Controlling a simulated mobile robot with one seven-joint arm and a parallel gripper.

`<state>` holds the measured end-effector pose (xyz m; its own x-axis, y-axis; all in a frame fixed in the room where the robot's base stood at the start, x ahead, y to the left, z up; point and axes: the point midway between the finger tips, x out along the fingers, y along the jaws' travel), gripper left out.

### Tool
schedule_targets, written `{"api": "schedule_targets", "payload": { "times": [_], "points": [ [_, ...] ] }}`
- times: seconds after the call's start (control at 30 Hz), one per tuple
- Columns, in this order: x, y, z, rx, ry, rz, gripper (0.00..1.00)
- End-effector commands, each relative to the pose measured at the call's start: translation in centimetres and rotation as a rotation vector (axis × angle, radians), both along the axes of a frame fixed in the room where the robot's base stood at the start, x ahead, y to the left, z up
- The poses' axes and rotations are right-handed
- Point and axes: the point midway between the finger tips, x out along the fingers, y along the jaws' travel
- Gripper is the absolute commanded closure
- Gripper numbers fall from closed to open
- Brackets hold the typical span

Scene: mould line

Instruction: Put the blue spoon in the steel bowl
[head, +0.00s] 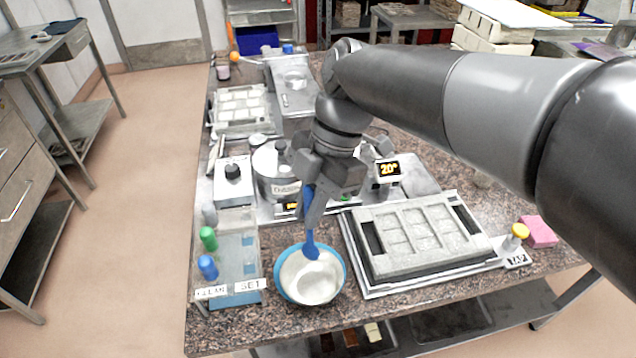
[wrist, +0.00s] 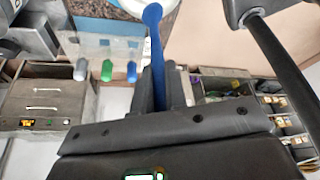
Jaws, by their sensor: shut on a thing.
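The blue spoon (head: 311,248) points down from my gripper (head: 312,205), which is shut on its handle. Its head overlaps the far side of a blue-rimmed bowl (head: 278,283) with pale contents. I cannot tell whether it touches them. In the wrist view the spoon (wrist: 154,38) runs up from between the fingers of my gripper (wrist: 160,85) towards the white bowl contents at the top edge. A small round steel vessel (head: 296,80), which looks like the steel bowl, stands on a metal tray at the back of the table. My gripper is well in front of it.
A steel pot (head: 268,162) stands just behind my gripper. A grey mould (head: 420,235) lies in a tray to the right. Blue and green-capped bottles (head: 208,266) stand to the left. A pink block (head: 538,232) lies at the right edge.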

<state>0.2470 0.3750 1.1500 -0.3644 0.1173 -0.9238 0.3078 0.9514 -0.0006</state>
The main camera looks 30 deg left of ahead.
Motion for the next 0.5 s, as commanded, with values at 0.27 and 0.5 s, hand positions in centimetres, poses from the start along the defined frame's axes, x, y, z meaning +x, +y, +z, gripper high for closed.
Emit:
{"api": "schedule_targets", "payload": {
  "times": [0.27,0.5],
  "points": [
    [0.0,0.0,-3.4,-0.001,0.001,-0.001,1.00],
    [0.0,0.0,-6.3,-0.002,0.002,-0.002,1.00]
  ]
}}
